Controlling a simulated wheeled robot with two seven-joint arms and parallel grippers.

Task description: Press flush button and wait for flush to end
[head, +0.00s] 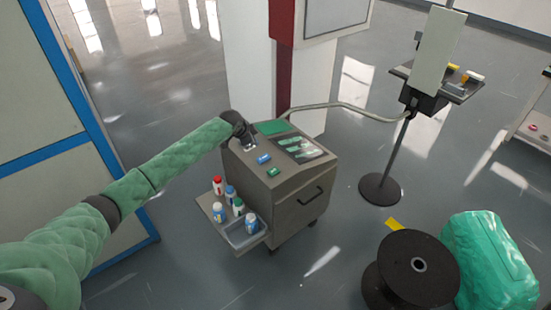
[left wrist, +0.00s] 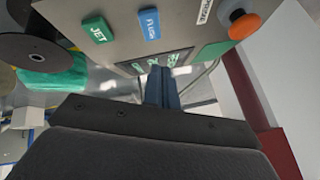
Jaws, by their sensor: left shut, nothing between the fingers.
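A grey machine on casters (head: 290,205) stands in the middle of the head view. On its sloped top is the blue flush button (head: 263,159), labelled FLUSH in the left wrist view (left wrist: 150,24). The green JET button (head: 273,171) is beside it, and it also shows in the left wrist view (left wrist: 98,30). A display panel (head: 301,149) is set into the top. My left gripper (head: 249,146) is over the machine's back left top, behind the flush button. Its fingers (left wrist: 162,84) are together and empty, apart from the flush button in the wrist view.
An orange knob (left wrist: 243,24) is on the panel. A side tray (head: 228,226) holds several bottles. A curved pipe (head: 345,106) runs to a stand (head: 380,189). A black spool (head: 415,268) and green wrapped bundle (head: 490,262) are at front right. A blue-framed panel (head: 75,145) is left.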

